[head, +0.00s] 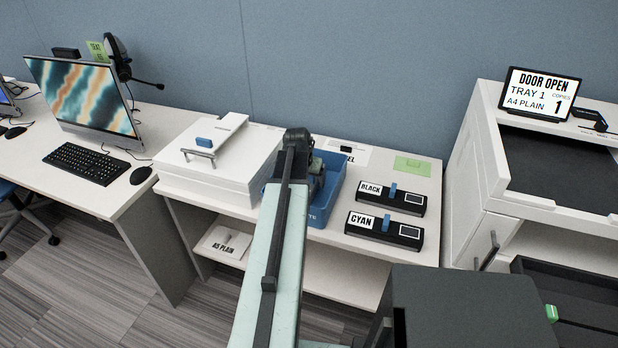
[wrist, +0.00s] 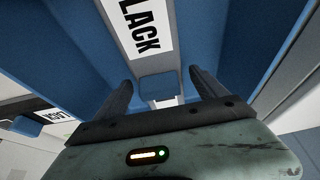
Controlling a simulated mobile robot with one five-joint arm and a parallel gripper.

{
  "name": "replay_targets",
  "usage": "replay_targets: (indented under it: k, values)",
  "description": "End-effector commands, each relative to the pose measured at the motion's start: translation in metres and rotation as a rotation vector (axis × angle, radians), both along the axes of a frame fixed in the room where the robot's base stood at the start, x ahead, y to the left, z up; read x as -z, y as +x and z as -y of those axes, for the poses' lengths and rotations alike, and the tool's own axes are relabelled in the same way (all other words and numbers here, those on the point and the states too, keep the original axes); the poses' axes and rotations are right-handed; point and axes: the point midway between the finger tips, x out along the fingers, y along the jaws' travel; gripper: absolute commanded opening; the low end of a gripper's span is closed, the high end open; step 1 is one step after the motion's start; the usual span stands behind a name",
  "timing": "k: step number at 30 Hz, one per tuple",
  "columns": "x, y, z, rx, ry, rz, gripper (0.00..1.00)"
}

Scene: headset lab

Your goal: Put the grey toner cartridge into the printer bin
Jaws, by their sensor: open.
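In the wrist view a grey cartridge (wrist: 110,40) lies between blue walls. Its white label shows the letters "LACK", and a blue tab (wrist: 157,87) stands on it. My gripper (wrist: 160,84) is open, with one finger on each side of the tab; I cannot tell whether they touch it. In the head view my gripper (head: 316,172) is over the blue bin (head: 322,236), marked with letters ending "TE"; my arm hides much of its inside. The white printer (head: 466,178) stands at the right, its screen (head: 540,93) reading "DOOR OPEN", above a dark open compartment (head: 585,335).
Dark cartridges labelled BLACK (head: 408,204) and CYAN (head: 398,237) lie on the white table right of the bin. A white machine (head: 215,165) stands to its left. A green object (head: 551,313) sits in the printer's lower compartment. A monitor desk is further left.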

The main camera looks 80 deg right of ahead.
Motion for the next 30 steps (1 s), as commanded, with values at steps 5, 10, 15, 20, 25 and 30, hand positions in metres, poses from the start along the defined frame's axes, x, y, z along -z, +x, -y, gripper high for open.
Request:
replay_targets:
  k: [5, 10, 15, 20, 25, 30]
  values:
    - [-0.043, 0.003, -0.014, -0.001, 0.0, 0.0, 0.82]
    - [-0.081, 0.006, -0.03, -0.001, 0.0, 0.0, 0.82]
    - [-0.102, 0.008, -0.04, -0.001, 0.0, 0.0, 0.82]
    - [-0.102, 0.009, -0.041, -0.001, 0.0, 0.0, 0.82]
    - [-0.101, 0.009, -0.041, -0.001, 0.0, 0.0, 0.82]
    - [-0.099, 0.058, -0.053, -0.086, 0.018, -0.002, 0.82]
